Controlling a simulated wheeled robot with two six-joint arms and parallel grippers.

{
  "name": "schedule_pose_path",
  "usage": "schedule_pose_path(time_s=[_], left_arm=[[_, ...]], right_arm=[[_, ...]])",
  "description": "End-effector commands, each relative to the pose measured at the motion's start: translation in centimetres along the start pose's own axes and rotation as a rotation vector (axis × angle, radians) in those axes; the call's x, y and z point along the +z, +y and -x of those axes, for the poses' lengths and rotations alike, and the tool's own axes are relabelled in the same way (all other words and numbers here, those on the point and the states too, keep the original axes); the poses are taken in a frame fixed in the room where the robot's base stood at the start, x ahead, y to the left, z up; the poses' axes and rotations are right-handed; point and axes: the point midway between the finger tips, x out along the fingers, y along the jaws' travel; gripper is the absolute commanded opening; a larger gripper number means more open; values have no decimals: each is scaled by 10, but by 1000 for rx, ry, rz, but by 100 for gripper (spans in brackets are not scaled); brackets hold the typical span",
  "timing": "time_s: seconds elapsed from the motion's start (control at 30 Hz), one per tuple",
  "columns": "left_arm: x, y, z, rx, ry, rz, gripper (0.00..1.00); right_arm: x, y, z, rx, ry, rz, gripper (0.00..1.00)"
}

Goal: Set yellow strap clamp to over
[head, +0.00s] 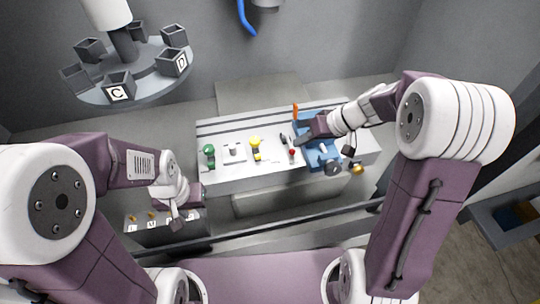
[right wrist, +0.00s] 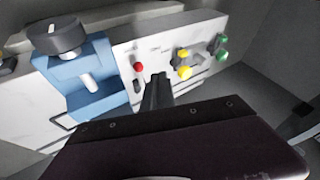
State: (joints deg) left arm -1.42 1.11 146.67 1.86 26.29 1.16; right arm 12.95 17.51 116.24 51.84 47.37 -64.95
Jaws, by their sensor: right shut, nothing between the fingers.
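A yellow fitting (head: 255,142), which looks like the yellow strap clamp, sits near the middle of the white panel (head: 225,178). Two yellow parts show, one above the other; which way it is set is too small to tell. It also shows right of centre in the right wrist view (right wrist: 184,72). My right gripper (head: 299,139) is over the panel, to the right of the yellow fitting and apart from it. Its dark fingers are together and empty in the right wrist view (right wrist: 157,90). My left gripper (head: 175,222) hangs low at the left, away from the panel; its fingers are unclear.
A green fitting (head: 209,151) and a white switch (head: 233,149) lie left of the yellow one. A red knob (head: 292,152) and a blue device (head: 315,154) lie to its right. A round carousel (head: 138,82) with grey bins hangs at upper left. A rail crosses in front.

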Motion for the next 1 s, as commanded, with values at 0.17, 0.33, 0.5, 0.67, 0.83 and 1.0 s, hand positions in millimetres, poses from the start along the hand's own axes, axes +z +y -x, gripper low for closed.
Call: schedule_pose_path(time_s=[0.17, 0.33, 0.5, 0.67, 0.83, 1.0], left_arm=[[0, 0, 0, 0, 0, 0, 36], [0, 0, 1, 0, 0, 0, 36], [0, 0, 2, 0, 0, 0, 36], [0, 0, 3, 0, 0, 0, 36], [0, 0, 4, 0, 0, 0, 36], [-2, 0, 15, 0, 0, 0, 36]], right_arm=[[0, 2, 1, 4, 2, -4, 0], [1, 1, -1, 4, 0, -4, 0], [2, 1, -25, 2, -4, -5, 0], [2, 1, -60, 2, -5, -5, 0], [2, 1, -97, 3, -4, -4, 0], [0, -22, -109, 3, -3, -2, 0]])
